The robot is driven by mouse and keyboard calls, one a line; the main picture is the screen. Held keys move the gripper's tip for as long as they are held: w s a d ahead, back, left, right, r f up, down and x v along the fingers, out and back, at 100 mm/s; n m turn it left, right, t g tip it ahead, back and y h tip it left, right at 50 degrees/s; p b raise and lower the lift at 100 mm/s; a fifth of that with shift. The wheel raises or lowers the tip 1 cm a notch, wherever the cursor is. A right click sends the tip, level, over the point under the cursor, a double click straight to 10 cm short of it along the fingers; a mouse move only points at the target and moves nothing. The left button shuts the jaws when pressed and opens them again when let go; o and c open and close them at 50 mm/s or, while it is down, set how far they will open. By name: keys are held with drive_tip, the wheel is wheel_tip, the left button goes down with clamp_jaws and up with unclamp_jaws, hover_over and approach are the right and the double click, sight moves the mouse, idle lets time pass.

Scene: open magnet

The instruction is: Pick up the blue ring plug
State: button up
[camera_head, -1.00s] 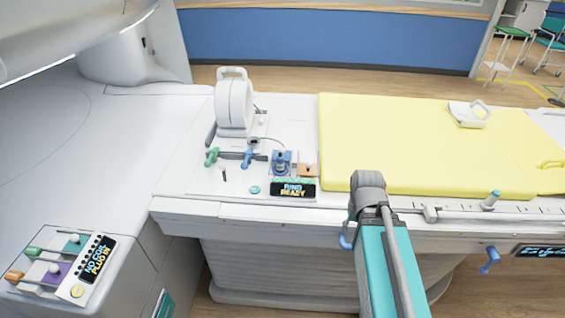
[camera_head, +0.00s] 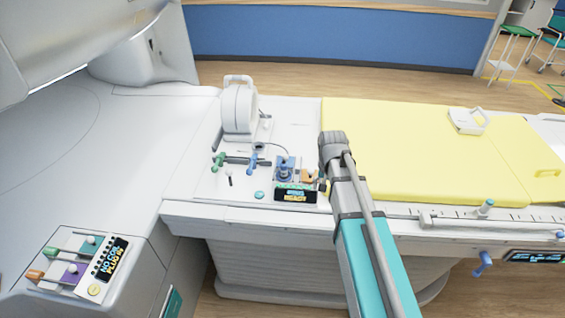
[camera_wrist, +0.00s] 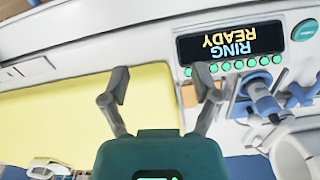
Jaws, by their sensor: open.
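The blue ring plug (camera_head: 283,170) stands in a blue socket behind the RING READY display (camera_head: 295,194), with a thin cable running toward the white ring coil (camera_head: 240,108). In the wrist view the blue plug (camera_wrist: 262,98) is right of my gripper's right finger, apart from it. My gripper (camera_wrist: 163,88) is open and empty, with the yellow pad's edge behind its fingers. In the head view my arm's end is just right of the plug, over the pad's near left corner; the fingers are mostly hidden there.
An orange socket (camera_head: 309,176) sits between plug and pad. A blue handle (camera_head: 253,163) and a green handle (camera_head: 218,162) stand left of the plug. The yellow pad (camera_head: 420,150) fills the bed's right. A side panel (camera_head: 85,262) reads NO COIL PLUG IN.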

sight(284, 169)
drive_tip(key=w+a+r+m+p, duration=0.1)
drive_tip(key=w+a+r+p, duration=0.1)
drive_tip(key=w+a+r, duration=0.1)
drive_tip(key=w+a+r+p, duration=0.3)
drive_tip(key=w+a, duration=0.2)
drive_tip(key=a, duration=0.1)
drive_tip(key=w+a+r+m+p, duration=0.1)
drive_tip(key=w+a+r+p, duration=0.1)
drive_tip(key=w+a+r, duration=0.1)
drive_tip(key=shift+w+a+m, duration=0.3)
drive_tip(key=shift+w+a, duration=0.6)
drive_tip(key=shift+a, duration=0.3)
drive_tip(key=shift+w+a, duration=0.1)
drive_tip(key=shift+a, duration=0.15)
drive_tip(key=shift+f, duration=0.25)
wheel_tip(284, 169, down, 8)
drive_tip(key=b, duration=0.8)
drive_tip(key=shift+f, duration=0.15)
drive_tip(key=shift+d+f+b, duration=0.2)
drive_tip(key=shift+f+b, duration=2.4)
drive_tip(key=shift+b, duration=0.15)
clamp_jaws()
